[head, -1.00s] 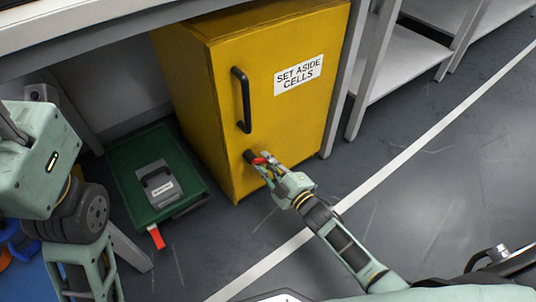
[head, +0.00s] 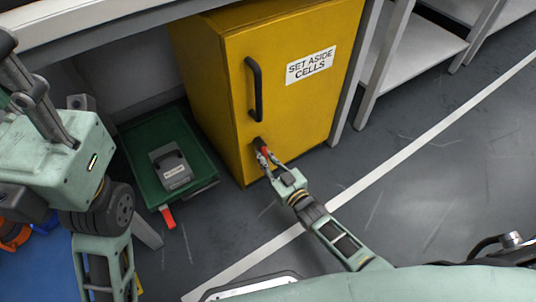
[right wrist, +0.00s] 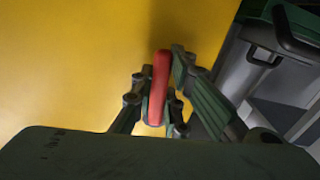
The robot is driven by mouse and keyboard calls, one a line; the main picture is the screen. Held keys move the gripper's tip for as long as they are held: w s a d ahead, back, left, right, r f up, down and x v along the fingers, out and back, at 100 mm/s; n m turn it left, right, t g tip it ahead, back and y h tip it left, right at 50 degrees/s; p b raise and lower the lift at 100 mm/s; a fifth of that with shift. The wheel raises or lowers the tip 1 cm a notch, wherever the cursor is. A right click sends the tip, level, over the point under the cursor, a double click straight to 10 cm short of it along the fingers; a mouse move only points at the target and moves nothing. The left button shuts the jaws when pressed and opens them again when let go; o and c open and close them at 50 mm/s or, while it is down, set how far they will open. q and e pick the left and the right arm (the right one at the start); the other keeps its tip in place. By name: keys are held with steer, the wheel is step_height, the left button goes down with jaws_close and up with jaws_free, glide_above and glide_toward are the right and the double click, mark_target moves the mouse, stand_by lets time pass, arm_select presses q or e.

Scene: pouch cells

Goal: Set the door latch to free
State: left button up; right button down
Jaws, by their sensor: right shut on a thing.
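The yellow cabinet door (head: 305,110) is closed and has a black bar handle (head: 254,90). The door latch (head: 265,151), a red lever on a dark hub, sits below the handle. In the head view it points down and slightly right from the hub. My right gripper (head: 265,158) is shut on the red lever. In the right wrist view the lever (right wrist: 160,80) stands upright between the two fingers (right wrist: 158,95), against the yellow door. My left arm shows at the left, but its gripper is not in view.
White shelving (head: 420,45) stands to the right.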

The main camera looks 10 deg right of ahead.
steer(key=shift+a+m, duration=0.25)
steer(key=shift+m, duration=0.25)
steer(key=c, duration=1.7)
jaws_free()
steer(key=shift+s, duration=0.1)
steer(key=v, duration=1.2)
